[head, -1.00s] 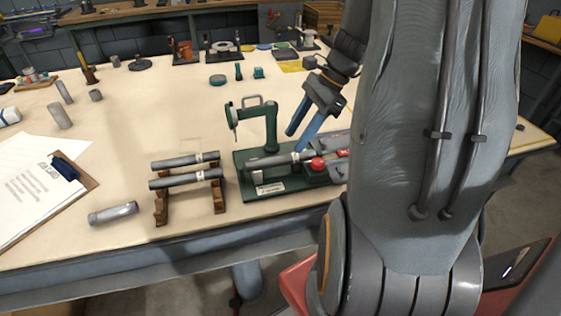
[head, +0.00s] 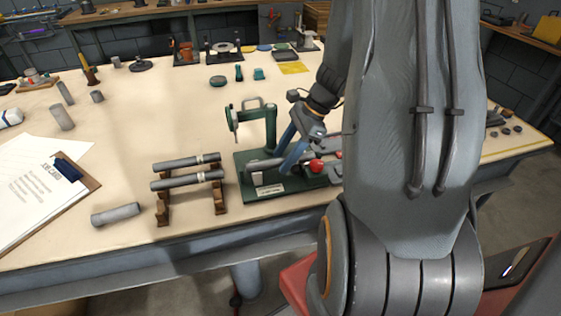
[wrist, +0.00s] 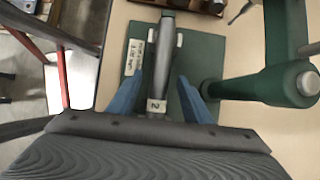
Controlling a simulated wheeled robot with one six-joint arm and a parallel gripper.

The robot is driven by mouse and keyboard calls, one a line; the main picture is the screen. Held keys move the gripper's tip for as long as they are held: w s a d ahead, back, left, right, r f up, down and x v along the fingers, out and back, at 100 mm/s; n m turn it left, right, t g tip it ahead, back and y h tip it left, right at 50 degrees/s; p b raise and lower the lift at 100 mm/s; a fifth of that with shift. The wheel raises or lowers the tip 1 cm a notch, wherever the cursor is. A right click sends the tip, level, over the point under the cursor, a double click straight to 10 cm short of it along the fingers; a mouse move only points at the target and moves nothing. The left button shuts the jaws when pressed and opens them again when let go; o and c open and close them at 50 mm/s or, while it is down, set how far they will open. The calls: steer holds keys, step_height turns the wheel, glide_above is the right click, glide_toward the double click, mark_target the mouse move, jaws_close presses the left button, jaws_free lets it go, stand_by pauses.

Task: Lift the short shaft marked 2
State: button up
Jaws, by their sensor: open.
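The short grey shaft (head: 262,164) lies across the green fixture (head: 290,186) near the front edge of the table. In the wrist view the shaft (wrist: 159,66) carries a white band marked 2, close to my gripper (wrist: 160,100). My gripper also shows in the head view (head: 286,160), low over the fixture. Its two blue fingers are open, one on each side of the shaft, with a gap visible on both sides. Fingers and arm hide the right part of the shaft and fixture in the head view.
The fixture's green upright (head: 270,128) with a gauge stands close behind the shaft. A red knob (head: 316,166) is at its right. A wooden rack (head: 220,197) at left holds two longer shafts (head: 187,180). A loose grey cylinder (head: 115,214) and a clipboard (head: 75,190) lie further left.

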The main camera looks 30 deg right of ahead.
jaws_close()
stand_by(1.3)
